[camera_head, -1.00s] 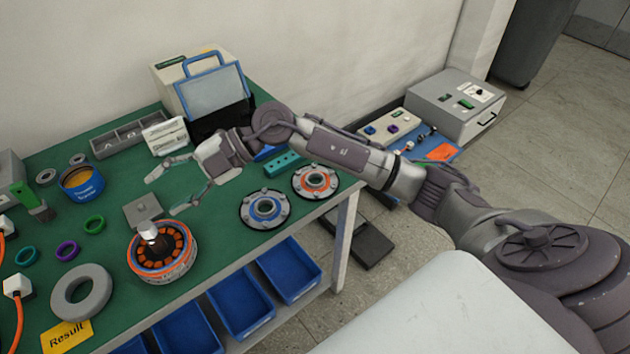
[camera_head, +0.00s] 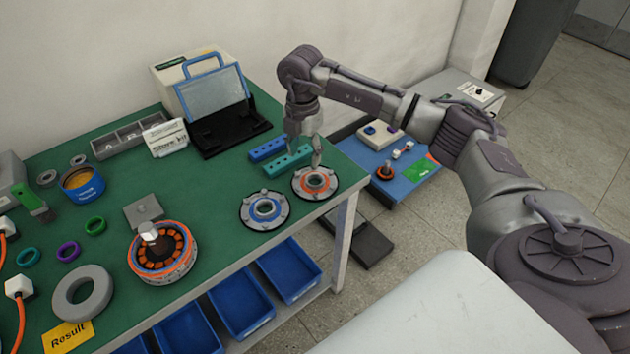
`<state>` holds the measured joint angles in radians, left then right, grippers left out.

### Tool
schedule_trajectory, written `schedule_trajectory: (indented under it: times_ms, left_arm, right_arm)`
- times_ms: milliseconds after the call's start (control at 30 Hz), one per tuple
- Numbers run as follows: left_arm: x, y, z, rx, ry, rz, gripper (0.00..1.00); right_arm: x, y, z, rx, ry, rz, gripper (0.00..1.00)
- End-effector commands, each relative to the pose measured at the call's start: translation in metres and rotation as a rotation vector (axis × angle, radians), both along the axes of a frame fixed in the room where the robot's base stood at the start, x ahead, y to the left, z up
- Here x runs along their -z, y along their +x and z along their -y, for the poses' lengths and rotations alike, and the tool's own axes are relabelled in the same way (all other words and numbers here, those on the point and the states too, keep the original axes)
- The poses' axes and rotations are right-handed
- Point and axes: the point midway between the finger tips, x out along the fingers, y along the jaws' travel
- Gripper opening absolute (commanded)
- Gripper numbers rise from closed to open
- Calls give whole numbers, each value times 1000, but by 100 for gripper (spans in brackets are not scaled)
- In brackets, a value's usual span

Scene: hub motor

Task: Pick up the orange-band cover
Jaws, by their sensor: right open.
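The orange-band cover (camera_head: 327,191) is a round grey disc with an orange ring. It lies flat near the right end of the green table, beside a similar blue-band cover (camera_head: 265,210). I cannot tell whether the fingers touch the cover. My left gripper does not show.
A teal block (camera_head: 284,163) and a blue block (camera_head: 268,149) lie just behind the covers. A motor stator (camera_head: 162,254) with orange windings stands to the left.

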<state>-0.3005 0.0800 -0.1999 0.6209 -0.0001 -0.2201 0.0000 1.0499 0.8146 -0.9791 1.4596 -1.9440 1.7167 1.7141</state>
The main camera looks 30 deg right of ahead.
Motion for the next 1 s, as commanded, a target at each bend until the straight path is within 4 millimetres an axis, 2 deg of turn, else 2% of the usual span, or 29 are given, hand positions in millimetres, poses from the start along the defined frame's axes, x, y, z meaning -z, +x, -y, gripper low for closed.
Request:
schedule_trajectory:
  times_ms: [167,500,767,867,1000]
  left_arm:
    - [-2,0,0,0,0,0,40]
    - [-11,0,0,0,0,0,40]
    - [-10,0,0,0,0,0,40]
    - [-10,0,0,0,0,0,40]
    - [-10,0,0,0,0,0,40]
  right_arm:
    - [12,0,-1,-1,1,-1,56]
    - [56,1,-5,-1,2,-2,56]
    - [60,1,-5,-2,1,1,56]
    - [60,1,-5,-2,1,1,43]
    - [60,1,-5,-2,1,1,20]
